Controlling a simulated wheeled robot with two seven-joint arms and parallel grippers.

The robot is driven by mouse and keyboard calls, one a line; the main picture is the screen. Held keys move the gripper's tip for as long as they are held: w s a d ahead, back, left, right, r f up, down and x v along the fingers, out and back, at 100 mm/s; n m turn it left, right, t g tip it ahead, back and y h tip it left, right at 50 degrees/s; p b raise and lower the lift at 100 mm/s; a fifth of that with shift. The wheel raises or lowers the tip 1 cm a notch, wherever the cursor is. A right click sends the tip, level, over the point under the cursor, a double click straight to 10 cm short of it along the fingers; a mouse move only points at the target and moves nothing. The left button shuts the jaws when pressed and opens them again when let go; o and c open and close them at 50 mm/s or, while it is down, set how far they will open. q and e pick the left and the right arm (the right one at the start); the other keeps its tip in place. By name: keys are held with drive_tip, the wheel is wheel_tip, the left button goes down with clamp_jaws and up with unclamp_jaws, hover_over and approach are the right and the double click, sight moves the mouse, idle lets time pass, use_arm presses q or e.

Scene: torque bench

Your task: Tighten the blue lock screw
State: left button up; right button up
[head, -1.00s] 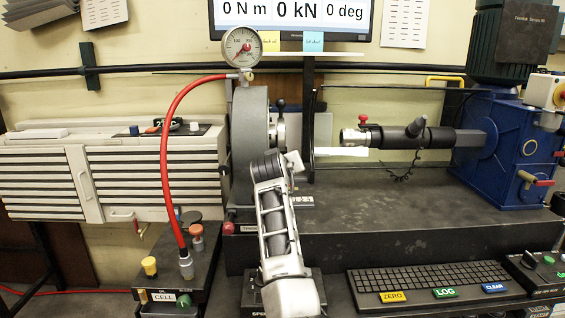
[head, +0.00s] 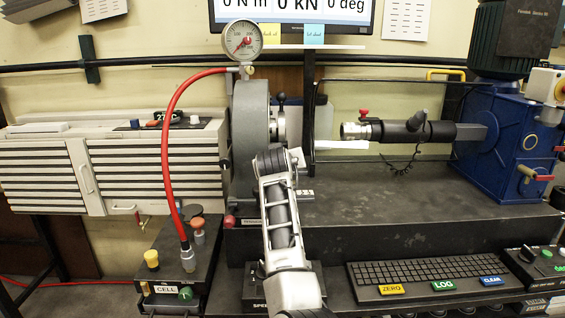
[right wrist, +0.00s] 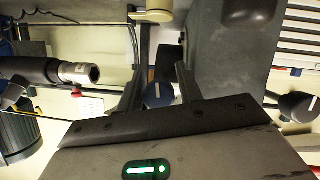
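The blue lock screw (right wrist: 158,94) shows in the right wrist view as a small blue knob with a white line. It sits between the two dark fingers of my right gripper (right wrist: 165,50), near their base. The fingers stand apart with the knob between them; I see no clear grip on it. The palm's edge partly covers the knob. In the head view, my right arm rises in the middle, in front of the grey round housing (head: 248,125). The arm hides the fingers and the screw there. My left gripper is in neither view.
The red hose (head: 167,150) loops at left from the gauge (head: 242,39) to the CELL box (head: 168,291). The black torque tool (head: 420,131) juts left from the blue machine (head: 507,150). A keyboard (head: 430,282) lies at front right. The dark bench top (head: 420,200) is mostly clear.

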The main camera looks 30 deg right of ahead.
drive_tip(key=shift+r, duration=0.1)
drive_tip(key=shift+s+a+r, duration=0.1)
drive_tip(key=shift+s+a, duration=0.15)
drive_tip(key=shift+s, duration=0.05)
use_arm(q)
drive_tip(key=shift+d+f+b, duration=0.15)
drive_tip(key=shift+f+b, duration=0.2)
drive_tip(key=shift+b, duration=0.55)
use_arm(e)
drive_tip(key=v, duration=1.5)
